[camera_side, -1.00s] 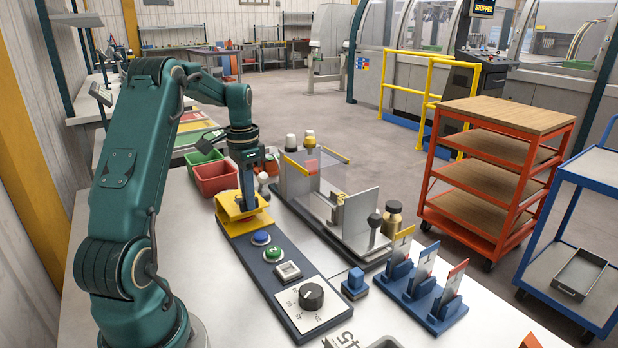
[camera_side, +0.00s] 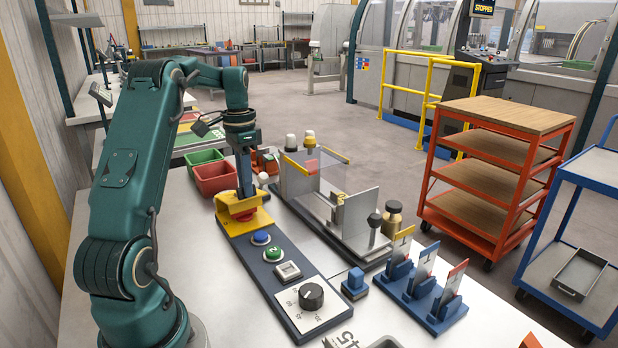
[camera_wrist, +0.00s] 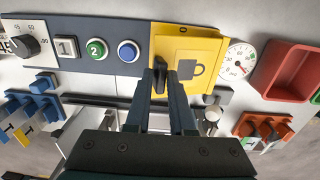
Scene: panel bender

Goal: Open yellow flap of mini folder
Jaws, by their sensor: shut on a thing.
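The yellow flap (camera_side: 230,203) with a padlock mark is at the far end of the dark blue control panel (camera_side: 268,252). It looks tilted in the side view, with red (camera_side: 244,215) showing beneath it. In the wrist view the flap (camera_wrist: 198,45) is flat-on to the camera, its padlock mark right of my fingers. The fingers hide part of that edge, so the exact contact is not clear.
A blue button (camera_side: 261,238), a green button (camera_side: 273,254) and a dial (camera_side: 311,296) sit along the panel. A bending fixture (camera_side: 340,215) with a clear guard stands to the right. Red (camera_side: 214,178) and green (camera_side: 203,160) bins stand behind.

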